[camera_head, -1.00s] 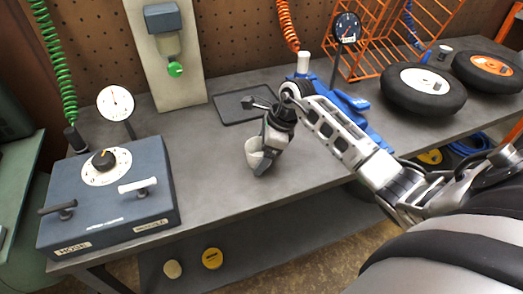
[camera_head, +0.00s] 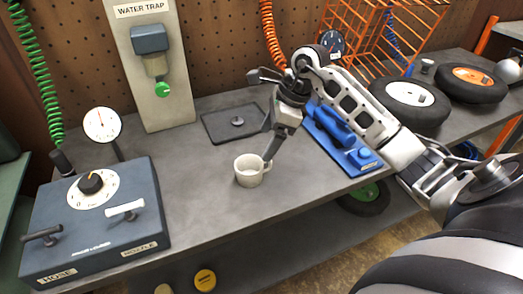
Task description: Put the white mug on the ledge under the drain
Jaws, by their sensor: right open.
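The white mug (camera_head: 247,173) stands upright on the grey bench, its handle to the right. My right gripper (camera_head: 269,156) is open, pointing down, with its fingertips just behind and right of the mug, close to the handle. I cannot tell whether they touch it. The water trap (camera_head: 152,52) hangs on a pale upright panel behind the bench, with a green drain knob (camera_head: 163,90) at its bottom. I cannot make out a separate ledge below the drain. My left gripper is not in view.
A dark flat tray (camera_head: 212,130) with a small part lies behind the mug. A blue tool (camera_head: 332,128) on its blue base is to the right, under my right arm. A dark gauge box (camera_head: 95,225) stands on the left. Bench between box and mug is clear.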

